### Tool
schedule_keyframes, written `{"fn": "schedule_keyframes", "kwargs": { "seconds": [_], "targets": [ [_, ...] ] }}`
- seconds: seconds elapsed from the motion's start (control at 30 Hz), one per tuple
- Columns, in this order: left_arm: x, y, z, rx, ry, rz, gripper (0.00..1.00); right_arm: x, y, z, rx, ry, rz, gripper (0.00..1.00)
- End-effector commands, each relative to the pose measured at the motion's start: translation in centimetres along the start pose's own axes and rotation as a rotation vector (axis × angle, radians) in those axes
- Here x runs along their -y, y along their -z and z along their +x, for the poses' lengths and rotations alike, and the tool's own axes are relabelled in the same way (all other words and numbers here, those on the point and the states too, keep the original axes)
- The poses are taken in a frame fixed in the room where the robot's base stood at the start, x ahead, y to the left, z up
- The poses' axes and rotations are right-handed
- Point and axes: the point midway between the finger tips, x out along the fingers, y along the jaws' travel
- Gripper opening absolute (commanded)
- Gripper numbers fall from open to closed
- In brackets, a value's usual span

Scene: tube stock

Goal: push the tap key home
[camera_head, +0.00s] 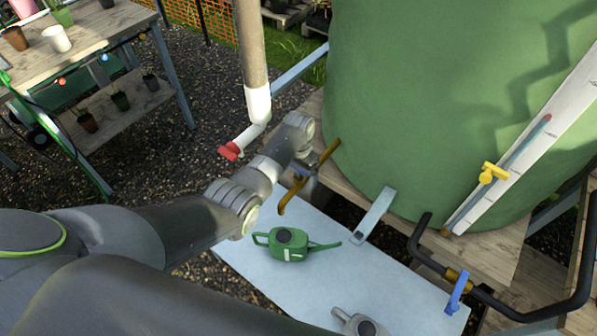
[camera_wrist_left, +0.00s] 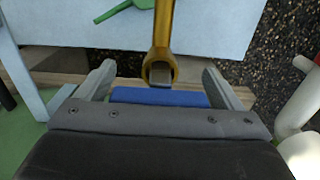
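A brass tap (camera_head: 290,193) sits low on the left side of the green tank (camera_head: 430,90), above a pale blue bench top. In the left wrist view, the brass tap (camera_wrist_left: 165,42) runs down to a collar with a grey square end. Just below that end is a blue bar, the tap key (camera_wrist_left: 160,98), lying crosswise. My left gripper (camera_head: 308,165) is at the tap. In the left wrist view, its fingers (camera_wrist_left: 158,78) are wide apart, one near each end of the blue key. I cannot tell whether they touch it. My right gripper is not in view.
A green watering can (camera_head: 287,244) stands on the bench top (camera_head: 240,262). A white downpipe with a red tap (camera_head: 230,151) is left of my gripper. A black pipe with a blue-handled valve (camera_head: 457,290) is at right. A potting table (camera_head: 100,30) stands far left.

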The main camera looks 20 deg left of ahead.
Motion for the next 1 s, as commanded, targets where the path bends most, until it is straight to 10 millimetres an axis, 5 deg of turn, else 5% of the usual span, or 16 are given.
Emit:
{"fn": "schedule_keyframes", "kwargs": {
  "seconds": [0.47, 1.0],
  "targets": [
    [0.0, 0.0, -0.7, -0.001, 0.0, 0.0, 0.98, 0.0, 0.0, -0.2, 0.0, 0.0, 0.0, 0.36],
    [0.1, 0.1, -10.5, -0.006, 0.002, 0.0, 0.98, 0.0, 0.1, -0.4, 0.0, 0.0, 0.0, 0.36]
  ]
}}
